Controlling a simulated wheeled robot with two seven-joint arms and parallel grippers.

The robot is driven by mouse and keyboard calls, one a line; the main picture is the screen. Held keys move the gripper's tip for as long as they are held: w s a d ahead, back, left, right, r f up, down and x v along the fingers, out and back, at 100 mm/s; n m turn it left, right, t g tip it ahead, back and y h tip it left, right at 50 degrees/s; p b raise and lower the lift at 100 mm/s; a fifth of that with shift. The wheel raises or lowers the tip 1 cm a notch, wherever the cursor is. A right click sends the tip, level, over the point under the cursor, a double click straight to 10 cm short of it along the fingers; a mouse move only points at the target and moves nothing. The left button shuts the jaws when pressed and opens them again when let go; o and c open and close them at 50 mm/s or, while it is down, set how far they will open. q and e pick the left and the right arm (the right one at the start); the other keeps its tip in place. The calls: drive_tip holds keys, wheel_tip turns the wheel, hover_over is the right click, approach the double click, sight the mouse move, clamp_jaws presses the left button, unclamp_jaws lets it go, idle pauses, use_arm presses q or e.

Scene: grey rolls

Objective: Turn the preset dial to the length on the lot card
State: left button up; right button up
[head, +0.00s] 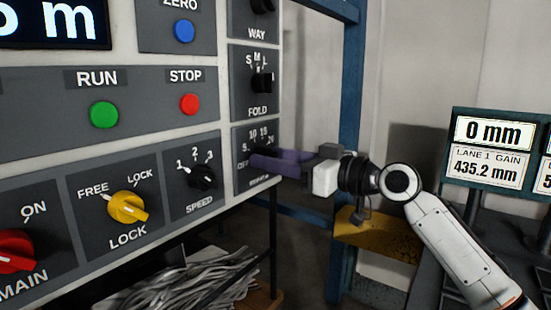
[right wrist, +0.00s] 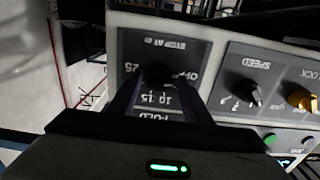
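The preset dial (right wrist: 156,72) is a dark knob on a grey plate marked STOP AT, with OFF and numbers including 10, 15 and 25, upside down in the right wrist view. In the head view its plate (head: 243,136) is at the panel's lower right edge. My right gripper (right wrist: 160,78) has its dark purple fingers on either side of the knob, apart from each other; whether they touch it is unclear. The fingers also show in the head view (head: 283,160), covering most of the dial. Its pointer setting is hidden. I see no lot card. My left gripper is out of view.
The SPEED dial (head: 202,176), yellow LOCK knob (head: 127,206) and red MAIN knob (head: 12,251) are on the same panel. The FOLD dial (head: 262,82) is just above. A board reading 0 mm (head: 493,132) stands at right. Grey strips (head: 190,282) lie below.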

drive_tip(key=c, duration=0.8)
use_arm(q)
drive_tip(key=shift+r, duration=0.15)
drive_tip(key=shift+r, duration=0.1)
use_arm(e)
drive_tip(key=shift+r+m+p, duration=0.15)
drive_tip(key=shift+m+p, duration=0.95)
drive_tip(key=shift+p, duration=0.05)
drive_tip(key=m+p, duration=0.2)
drive_tip(key=m, duration=0.1)
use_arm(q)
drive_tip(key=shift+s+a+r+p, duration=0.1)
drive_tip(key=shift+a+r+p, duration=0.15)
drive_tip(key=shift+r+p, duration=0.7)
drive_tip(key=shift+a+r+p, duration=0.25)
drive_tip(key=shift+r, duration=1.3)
use_arm(e)
drive_tip(key=shift+m, duration=1.4)
drive_tip(key=shift+f, duration=0.2)
drive_tip(key=o, duration=1)
